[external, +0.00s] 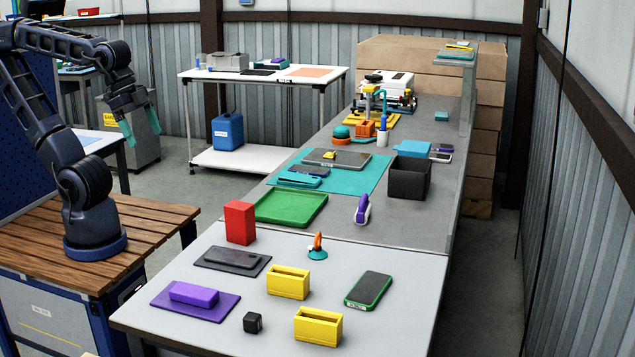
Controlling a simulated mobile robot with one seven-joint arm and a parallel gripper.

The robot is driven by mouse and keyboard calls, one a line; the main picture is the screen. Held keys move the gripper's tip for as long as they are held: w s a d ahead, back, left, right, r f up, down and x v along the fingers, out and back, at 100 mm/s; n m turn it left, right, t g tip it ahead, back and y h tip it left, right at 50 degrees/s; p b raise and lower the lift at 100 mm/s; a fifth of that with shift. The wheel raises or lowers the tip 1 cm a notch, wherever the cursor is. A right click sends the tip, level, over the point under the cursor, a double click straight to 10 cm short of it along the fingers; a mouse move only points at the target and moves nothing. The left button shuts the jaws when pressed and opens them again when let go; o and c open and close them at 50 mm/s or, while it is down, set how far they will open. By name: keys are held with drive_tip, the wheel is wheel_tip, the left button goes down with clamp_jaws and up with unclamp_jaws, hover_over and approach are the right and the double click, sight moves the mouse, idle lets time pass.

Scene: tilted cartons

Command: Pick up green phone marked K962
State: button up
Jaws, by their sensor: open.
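A green-edged phone (369,290) with a dark screen lies flat on the near light grey table, right of two yellow open boxes. A small white label shows on its near edge, but its text is too small to read. My gripper (141,128) has two teal fingers spread apart and empty. It hangs at the upper left, well away from the phone and high above the floor beside the wooden bench.
Two yellow boxes (289,282) (318,326), a black cube (253,322), a purple block on a purple mat (160,300), a dark slab (232,261), a red block (240,222) and an orange-teal item (317,248) share the table. The right table edge is clear.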

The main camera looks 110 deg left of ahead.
drive_tip(key=w+r+n+g+h, duration=0.1)
drive_tip(key=w+r+n, duration=0.15)
drive_tip(key=w, duration=0.55)
drive_tip(key=w+r+n+g, duration=0.1)
drive_tip(key=w+r+n, duration=0.15)
drive_tip(key=w, duration=0.55)
drive_tip(key=n+g+h, duration=0.3)
drive_tip(key=n+h, duration=0.1)
drive_tip(key=n, duration=0.7)
hover_over(369, 287)
drive_tip(key=a, duration=0.5)
wheel_tip(369, 287, down, 26)
drive_tip(key=x, duration=1.1)
drive_tip(key=shift+w+a, duration=0.2)
drive_tip(key=shift+w, duration=0.05)
drive_tip(key=c, duration=1.2)
